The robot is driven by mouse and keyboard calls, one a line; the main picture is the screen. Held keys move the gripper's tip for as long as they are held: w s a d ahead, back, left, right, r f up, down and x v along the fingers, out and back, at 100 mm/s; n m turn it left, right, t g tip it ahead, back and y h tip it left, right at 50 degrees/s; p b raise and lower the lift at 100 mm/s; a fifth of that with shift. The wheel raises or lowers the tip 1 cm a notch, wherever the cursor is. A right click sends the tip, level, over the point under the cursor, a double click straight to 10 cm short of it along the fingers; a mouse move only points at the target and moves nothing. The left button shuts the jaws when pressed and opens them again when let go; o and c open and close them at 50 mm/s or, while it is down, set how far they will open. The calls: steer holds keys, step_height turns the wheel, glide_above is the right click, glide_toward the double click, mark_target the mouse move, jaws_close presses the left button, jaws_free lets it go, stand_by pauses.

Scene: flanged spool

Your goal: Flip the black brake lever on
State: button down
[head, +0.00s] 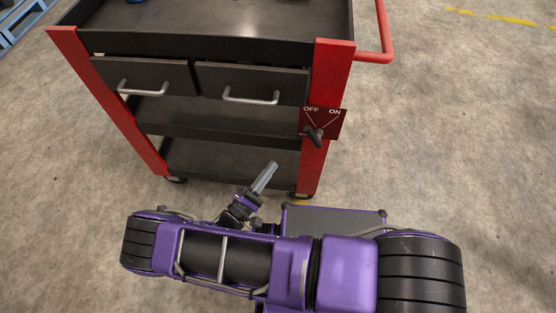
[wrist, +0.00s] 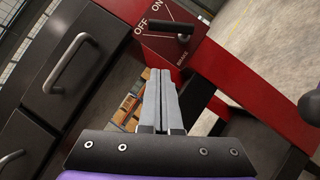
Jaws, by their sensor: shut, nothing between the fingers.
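The black brake lever (head: 314,134) sticks out from a dark red plate (head: 334,122) on the cart's right front post. The plate carries the words OFF at left and ON at right in the head view. In the wrist view the lever (wrist: 184,29) crosses the plate, which appears rotated. I cannot tell for sure which word the lever points to. My gripper (head: 266,176) is shut and empty, below and left of the lever in the head view. In the wrist view its fingertips (wrist: 160,73) point toward the plate, apart from the lever.
The cart has red posts, two dark drawers with metal handles (head: 251,98), and lower shelves (head: 220,160). A red push handle (head: 385,40) juts out at its upper right. The floor right of the cart (head: 450,120) is clear.

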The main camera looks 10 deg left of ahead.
steer(key=w+d+r, duration=0.4)
steer(key=w+d, duration=0.3)
steer(key=shift+w+d+r+p, duration=0.15)
steer(key=shift+w+d+p, duration=0.05)
steer(key=shift+d+p, duration=0.15)
steer(key=shift+r+m+g, duration=0.1)
steer(key=shift+m+g, duration=0.2)
steer(key=shift+m, duration=0.1)
